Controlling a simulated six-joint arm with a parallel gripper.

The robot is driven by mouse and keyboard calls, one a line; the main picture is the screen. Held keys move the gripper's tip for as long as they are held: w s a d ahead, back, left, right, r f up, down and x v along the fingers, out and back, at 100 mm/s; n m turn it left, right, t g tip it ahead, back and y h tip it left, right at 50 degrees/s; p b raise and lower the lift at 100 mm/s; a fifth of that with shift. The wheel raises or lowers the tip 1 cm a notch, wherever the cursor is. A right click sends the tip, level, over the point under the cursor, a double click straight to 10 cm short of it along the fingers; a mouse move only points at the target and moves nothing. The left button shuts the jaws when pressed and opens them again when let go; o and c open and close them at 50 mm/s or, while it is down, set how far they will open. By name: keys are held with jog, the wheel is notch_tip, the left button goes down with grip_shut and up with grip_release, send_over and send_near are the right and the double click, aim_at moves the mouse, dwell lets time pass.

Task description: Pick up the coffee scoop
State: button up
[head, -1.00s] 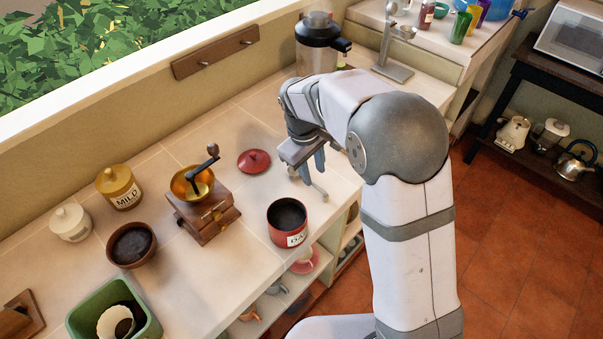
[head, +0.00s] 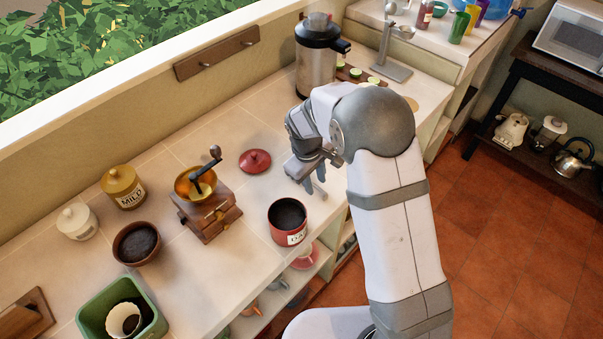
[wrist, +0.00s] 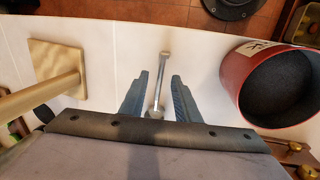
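The coffee scoop (wrist: 162,68) shows in the wrist view as a slim metal handle with a small rounded end near my gripper's base. It lies over the white counter. My gripper (wrist: 160,78) has its two blue-grey fingers apart, one on each side of the scoop, with gaps visible between them and it. In the head view my gripper (head: 312,182) is low over the counter's front part, and it and my arm hide the scoop there.
An open red canister (head: 288,238) stands close to my gripper; it also shows in the wrist view (wrist: 234,82). A red lid (head: 255,161) and a coffee grinder (head: 208,210) are further left. A pale square base with a post (wrist: 58,66) stands left in the wrist view.

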aim_at(315, 187)
jog(key=shift+w+d+f, duration=0.1)
jog(key=shift+f, duration=0.5)
jog(key=shift+c, duration=0.2)
grip_shut()
jog(key=shift+r, duration=0.1)
notch_tip(315, 187, up, 10)
jog(key=b, duration=0.2)
jog(key=shift+b, duration=0.4)
